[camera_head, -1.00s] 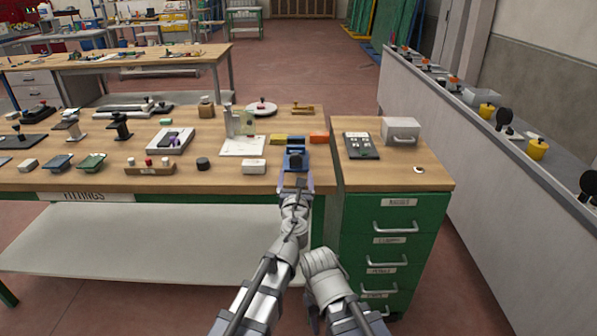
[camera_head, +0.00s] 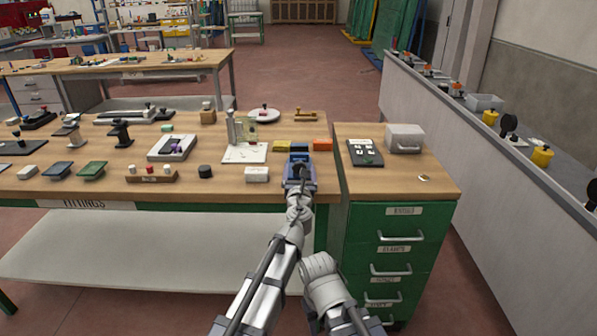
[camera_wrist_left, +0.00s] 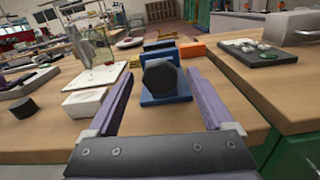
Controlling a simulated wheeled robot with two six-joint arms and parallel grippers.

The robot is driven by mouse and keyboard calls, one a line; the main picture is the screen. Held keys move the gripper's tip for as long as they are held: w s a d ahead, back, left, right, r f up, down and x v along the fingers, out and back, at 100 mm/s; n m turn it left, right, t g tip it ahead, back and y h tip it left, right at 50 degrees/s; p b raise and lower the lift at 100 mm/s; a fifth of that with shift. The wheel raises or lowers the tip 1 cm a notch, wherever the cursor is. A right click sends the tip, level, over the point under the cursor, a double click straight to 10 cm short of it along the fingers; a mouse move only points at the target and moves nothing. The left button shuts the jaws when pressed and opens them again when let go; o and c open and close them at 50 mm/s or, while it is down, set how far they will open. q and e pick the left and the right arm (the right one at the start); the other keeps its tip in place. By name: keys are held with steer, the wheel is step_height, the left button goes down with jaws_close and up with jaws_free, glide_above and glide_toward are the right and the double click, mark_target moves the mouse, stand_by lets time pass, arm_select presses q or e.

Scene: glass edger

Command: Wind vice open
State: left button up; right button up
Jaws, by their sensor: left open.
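The vice is a small blue block with a dark, faceted round knob on its front. It sits at the front right of the wooden bench in the head view (camera_head: 299,158). In the left wrist view the blue vice (camera_wrist_left: 180,86) stands straight ahead with its dark knob (camera_wrist_left: 162,84) facing me. My left gripper (camera_head: 299,182) is open, with one lavender finger to each side of the knob. In the left wrist view the fingers (camera_wrist_left: 163,98) show a gap on both sides, without visible contact. My right gripper is not visible.
A yellow block (camera_head: 282,146) and an orange block (camera_head: 322,145) lie behind the vice. A white block (camera_head: 257,174) lies to its left. A green drawer cabinet (camera_head: 398,225) stands to the right, with a dark tray (camera_head: 365,153) and a grey box (camera_head: 404,139) on top.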

arm_select(q)
jaws_close()
stand_by(0.5)
